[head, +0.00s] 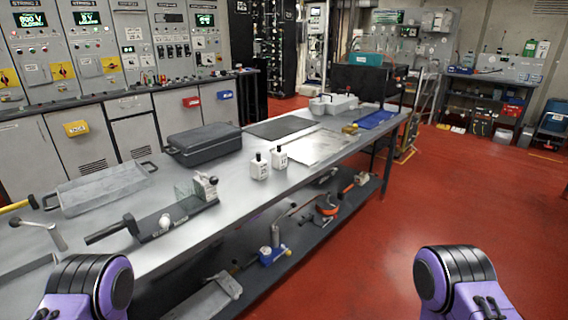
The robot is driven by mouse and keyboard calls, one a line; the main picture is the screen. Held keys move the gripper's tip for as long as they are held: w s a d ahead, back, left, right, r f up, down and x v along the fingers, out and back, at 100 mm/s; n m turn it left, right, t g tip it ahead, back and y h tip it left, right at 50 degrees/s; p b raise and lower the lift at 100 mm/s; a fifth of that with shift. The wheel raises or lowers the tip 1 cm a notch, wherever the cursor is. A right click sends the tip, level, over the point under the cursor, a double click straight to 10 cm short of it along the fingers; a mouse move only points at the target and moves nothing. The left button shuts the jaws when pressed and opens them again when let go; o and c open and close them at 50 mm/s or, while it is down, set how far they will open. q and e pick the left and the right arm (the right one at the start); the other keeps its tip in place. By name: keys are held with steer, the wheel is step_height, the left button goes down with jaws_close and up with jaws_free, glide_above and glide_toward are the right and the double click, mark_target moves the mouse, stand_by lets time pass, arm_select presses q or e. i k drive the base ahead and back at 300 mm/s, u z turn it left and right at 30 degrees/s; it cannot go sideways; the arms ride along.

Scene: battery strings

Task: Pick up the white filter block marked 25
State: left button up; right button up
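Two small white blocks with black knobs on top stand upright side by side on the metal workbench (225,215). One is the nearer left block (260,170); the other is the farther right block (279,158). Both carry dark marks on their front faces, too small to read, so I cannot tell which is marked 25. Another pale block with a dark top (206,188) sits at the right end of a dark bench fixture (165,220). Only purple and black links of my arms show at the bottom corners. Neither gripper is in view.
A dark case (204,144), a grey tray (100,188), a black mat (280,127) and a pale plate (322,147) lie on the bench. A lower shelf (300,235) holds tools. Red floor (470,210) is open to the right.

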mark_target(258, 166)
steer(key=z, duration=0.8)
steer(key=i, duration=1.45)
steer(key=u, duration=0.45)
